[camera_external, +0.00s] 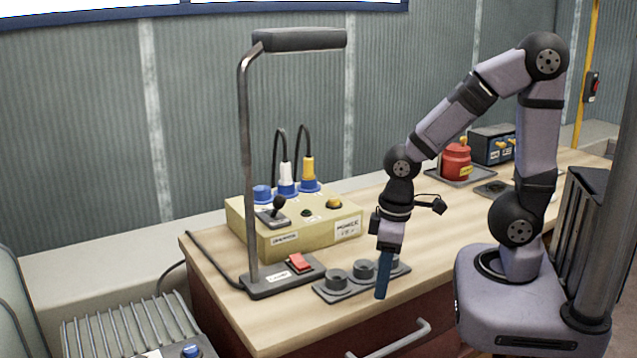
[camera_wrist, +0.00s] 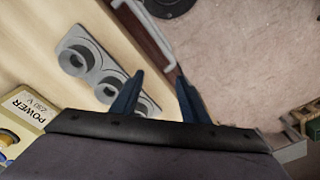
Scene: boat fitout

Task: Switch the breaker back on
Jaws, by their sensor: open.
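A beige power box (camera_external: 295,240) stands on the wooden bench, with a black-knobbed lever (camera_external: 277,210) on a small plate on its top. I take this lever for the breaker; its on or off side cannot be told. A yellow button (camera_external: 333,203) and a dark round button (camera_external: 306,213) are beside it. In the wrist view only the box's corner with a POWER label (camera_wrist: 28,105) shows at the left; the lever is out of that view. My gripper (camera_external: 382,285) points down to the right of the box, near the bench's front edge. Its blue fingers (camera_wrist: 158,85) are apart and empty.
A grey holder with round sockets (camera_external: 337,283) lies below and beside my gripper. A lamp with a red rocker switch (camera_external: 299,263) stands in front of the box. White and yellow plugs with cables (camera_external: 308,170) rise at its back. A red canister (camera_external: 456,163) is farther right.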

